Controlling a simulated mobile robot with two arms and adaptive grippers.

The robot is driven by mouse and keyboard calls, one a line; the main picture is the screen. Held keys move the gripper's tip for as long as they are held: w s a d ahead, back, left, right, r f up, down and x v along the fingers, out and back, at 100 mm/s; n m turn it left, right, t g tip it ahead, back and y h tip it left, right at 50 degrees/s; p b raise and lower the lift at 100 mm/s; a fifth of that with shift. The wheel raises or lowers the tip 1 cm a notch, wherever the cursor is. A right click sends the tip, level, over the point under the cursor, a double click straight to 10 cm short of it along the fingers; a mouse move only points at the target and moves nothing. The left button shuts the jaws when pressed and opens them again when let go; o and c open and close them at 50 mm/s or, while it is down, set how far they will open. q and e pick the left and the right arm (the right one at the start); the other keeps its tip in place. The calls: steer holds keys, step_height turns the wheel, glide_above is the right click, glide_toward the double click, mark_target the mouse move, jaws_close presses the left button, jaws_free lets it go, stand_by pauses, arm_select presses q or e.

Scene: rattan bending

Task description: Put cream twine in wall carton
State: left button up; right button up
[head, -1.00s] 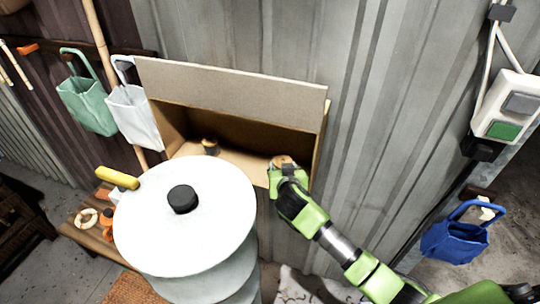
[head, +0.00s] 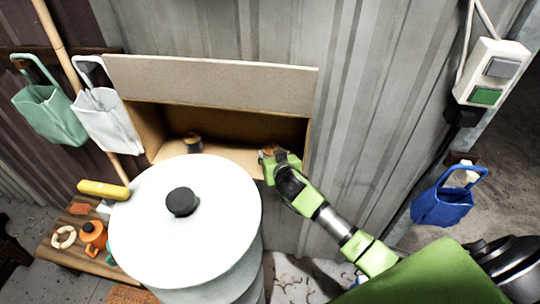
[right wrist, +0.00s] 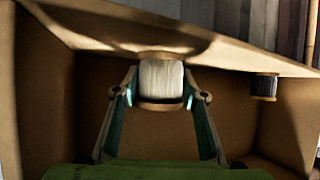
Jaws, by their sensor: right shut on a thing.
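My left gripper is not in view.
Another dark spool (head: 193,145) stands in the carton, left of my gripper; it also shows in the right wrist view (right wrist: 264,87). A large white drum (head: 150,225) with a black knob stands in front. Green, white and blue holders (head: 450,200) hang on the walls.

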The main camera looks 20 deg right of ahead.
steer(key=o, duration=1.1)
steer(key=shift+s+d, duration=0.15)
steer(key=shift+d, duration=0.1)
steer(key=shift+o, duration=0.2)
steer(key=shift+a, duration=0.35)
steer(key=shift+r, duration=0.1)
steer(key=shift+s, duration=0.1)
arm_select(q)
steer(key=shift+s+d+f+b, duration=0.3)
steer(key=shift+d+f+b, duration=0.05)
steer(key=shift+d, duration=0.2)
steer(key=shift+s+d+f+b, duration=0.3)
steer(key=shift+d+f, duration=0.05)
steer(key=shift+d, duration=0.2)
arm_select(e)
steer(key=v, duration=1.1)
steer(key=shift+s+r, duration=0.2)
steer(key=shift+s, duration=0.05)
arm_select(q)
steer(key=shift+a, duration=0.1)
